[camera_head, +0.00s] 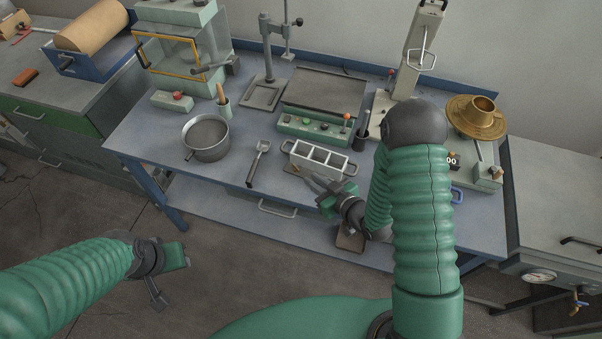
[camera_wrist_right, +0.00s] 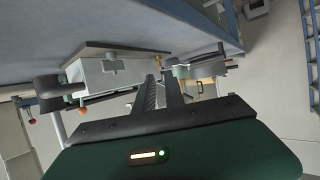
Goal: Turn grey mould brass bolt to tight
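The grey mould (camera_head: 318,158) is a pale block with several open compartments. It sits on a thin brown board near the bench's front edge. In the right wrist view the mould (camera_wrist_right: 98,76) shows upside down, left of the fingers, with a small T-shaped fitting on its face. My left gripper (camera_head: 168,273) is open and empty, away from the bench at lower left.
A grey pot (camera_head: 207,145) and a small scoop (camera_head: 258,163) lie left of the mould. A hotplate (camera_head: 323,95) stands behind it. A brass funnel-like piece (camera_head: 477,116) and a lever press (camera_head: 415,50) are at right. Bare bench (camera_head: 150,125) shows at left.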

